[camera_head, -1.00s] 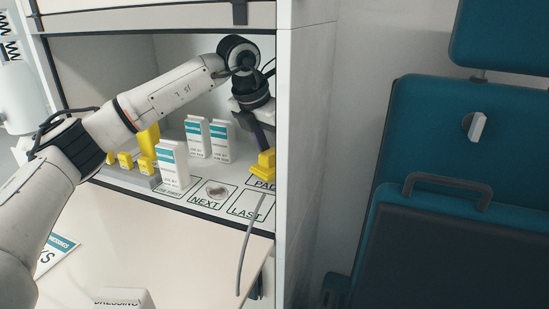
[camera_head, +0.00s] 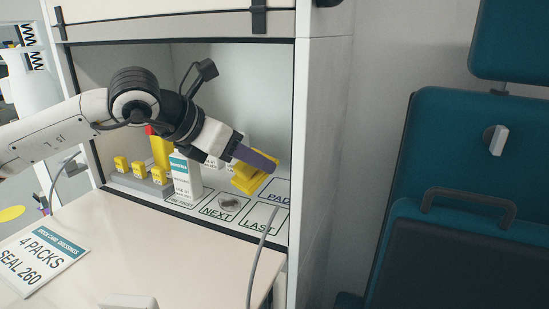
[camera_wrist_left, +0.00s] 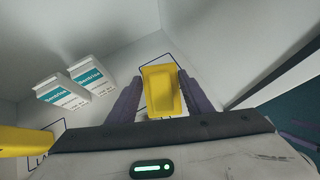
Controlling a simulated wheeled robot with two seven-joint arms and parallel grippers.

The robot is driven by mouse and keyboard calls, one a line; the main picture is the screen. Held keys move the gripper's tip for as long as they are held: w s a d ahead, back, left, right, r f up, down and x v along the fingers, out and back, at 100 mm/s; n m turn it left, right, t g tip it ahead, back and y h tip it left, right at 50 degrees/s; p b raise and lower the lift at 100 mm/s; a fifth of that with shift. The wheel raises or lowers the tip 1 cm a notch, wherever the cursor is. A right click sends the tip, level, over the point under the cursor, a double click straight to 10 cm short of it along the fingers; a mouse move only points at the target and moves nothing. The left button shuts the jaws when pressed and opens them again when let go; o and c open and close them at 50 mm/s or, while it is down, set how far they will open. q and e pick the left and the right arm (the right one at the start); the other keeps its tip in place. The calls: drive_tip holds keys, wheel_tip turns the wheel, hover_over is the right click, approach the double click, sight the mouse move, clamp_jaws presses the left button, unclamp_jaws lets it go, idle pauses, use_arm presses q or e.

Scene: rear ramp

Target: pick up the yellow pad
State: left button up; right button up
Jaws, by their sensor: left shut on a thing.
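The yellow pad (camera_head: 246,181) is a small stepped block, tilted in the head view, inside the cabinet near its right wall. My left gripper (camera_head: 257,160) has its purple-grey fingers closed on it. In the left wrist view the pad (camera_wrist_left: 161,92) sits between the two fingers (camera_wrist_left: 160,98), one on each side. It appears held above the shelf, behind and left of the outlined spot marked PAD (camera_head: 278,197). The far finger is partly hidden by the pad in the head view. My right gripper is not seen.
A white carton (camera_head: 186,180) stands close under my left wrist, with more cartons (camera_wrist_left: 91,75) behind. Small yellow blocks (camera_head: 138,169) stand at left. A grey cable (camera_head: 256,252) hangs over the shelf's front edge. The right cabinet wall (camera_head: 318,150) is near. The lower worktop is mostly clear.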

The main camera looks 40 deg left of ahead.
use_arm(q)
drive_tip(key=s+a+r+g+y+p, duration=0.1)
drive_tip(key=s+g+p, duration=0.3)
drive_tip(key=s, duration=1.1)
drive_tip(key=shift+a+r+g+p, duration=0.35)
drive_tip(key=shift+a+r+g, duration=0.15)
drive_tip(key=shift+a+g, duration=0.25)
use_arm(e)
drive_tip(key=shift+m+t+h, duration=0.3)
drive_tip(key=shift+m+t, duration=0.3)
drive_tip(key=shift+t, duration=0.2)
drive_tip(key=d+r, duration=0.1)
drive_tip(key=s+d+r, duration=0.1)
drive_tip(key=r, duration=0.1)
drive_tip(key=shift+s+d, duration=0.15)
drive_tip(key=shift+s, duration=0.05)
use_arm(q)
drive_tip(key=shift+s+d, duration=0.1)
